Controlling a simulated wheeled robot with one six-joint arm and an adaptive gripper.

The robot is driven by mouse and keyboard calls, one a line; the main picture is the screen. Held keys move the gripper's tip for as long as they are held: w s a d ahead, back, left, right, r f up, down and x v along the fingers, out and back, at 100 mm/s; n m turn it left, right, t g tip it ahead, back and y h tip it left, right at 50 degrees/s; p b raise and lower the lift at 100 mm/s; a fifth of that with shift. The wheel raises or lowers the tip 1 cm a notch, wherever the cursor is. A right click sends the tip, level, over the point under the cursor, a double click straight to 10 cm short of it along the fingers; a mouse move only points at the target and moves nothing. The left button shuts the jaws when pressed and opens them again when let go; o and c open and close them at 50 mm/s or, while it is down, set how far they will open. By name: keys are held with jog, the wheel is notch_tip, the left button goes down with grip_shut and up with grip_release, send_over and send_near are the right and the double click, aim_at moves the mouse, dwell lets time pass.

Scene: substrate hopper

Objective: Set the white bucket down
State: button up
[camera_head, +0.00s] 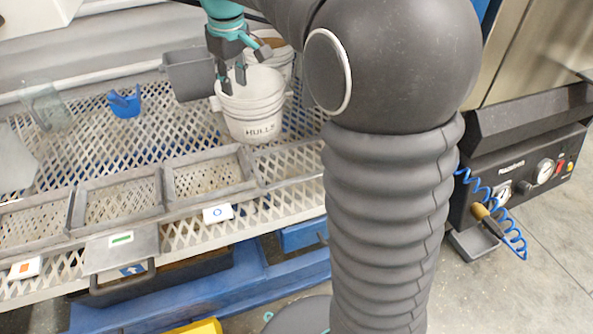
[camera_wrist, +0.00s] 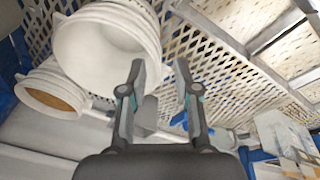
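The white bucket marked HULLS (camera_head: 254,118) is upright over the mesh bench (camera_head: 120,160), just behind the row of grey trays. I cannot tell surely whether its base touches the mesh. My gripper (camera_head: 232,84) is at its left rim, pointing down. In the wrist view the bucket (camera_wrist: 85,50) looks empty inside. There my gripper's fingers (camera_wrist: 160,75) are apart, one over the bucket's opening and one outside, with the rim between them and a gap visible.
A second white bucket (camera_head: 283,58) with brown contents stands close behind. A grey bin (camera_head: 188,76), a blue scoop (camera_head: 125,104) and a clear beaker (camera_head: 45,106) are to the left. Grey trays (camera_head: 250,184) line the front. A black gauge panel (camera_head: 525,150) is at the right.

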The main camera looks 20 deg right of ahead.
jog(key=s+d+m+t, duration=0.2)
jog(key=s+d+m, duration=0.15)
jog(key=s, duration=1.25)
jog(key=s+f+m, duration=0.1)
jog(key=s+f, duration=0.2)
jog(key=s, duration=0.3)
jog(key=s+d+f+m+t, duration=0.1)
jog(key=s+f+m, duration=0.1)
jog(key=s+f, duration=0.2)
jog(key=s, duration=0.3)
jog(key=shift+d, duration=0.3)
dwell(0.4)
